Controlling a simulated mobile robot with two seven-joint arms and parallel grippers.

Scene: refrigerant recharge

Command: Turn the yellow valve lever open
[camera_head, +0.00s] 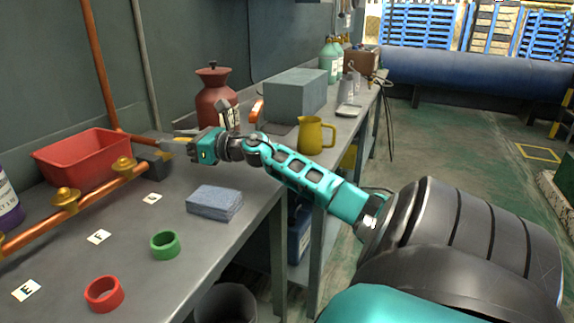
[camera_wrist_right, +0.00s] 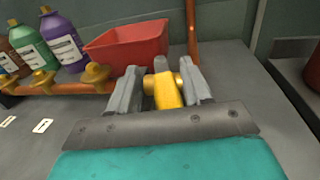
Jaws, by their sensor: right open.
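The yellow valve lever (camera_wrist_right: 167,90) stands between the two open fingers of my right gripper (camera_wrist_right: 165,85) in the right wrist view. I cannot tell whether the fingers touch it. In the head view, only a small yellow part of the lever (camera_head: 183,140) shows beside my right gripper (camera_head: 174,147), which reaches in from the right over the bench, near the far end of the copper pipe (camera_head: 90,200). The gripper hides most of the lever there. My left gripper is in neither view.
A red bin (camera_head: 85,158) stands behind the pipe, which carries brass knobs (camera_head: 124,166). A blue cloth stack (camera_head: 215,202), a green ring (camera_head: 165,245) and a red ring (camera_head: 104,294) lie in front. A yellow jug (camera_head: 315,136) and grey box (camera_head: 292,94) stand farther back.

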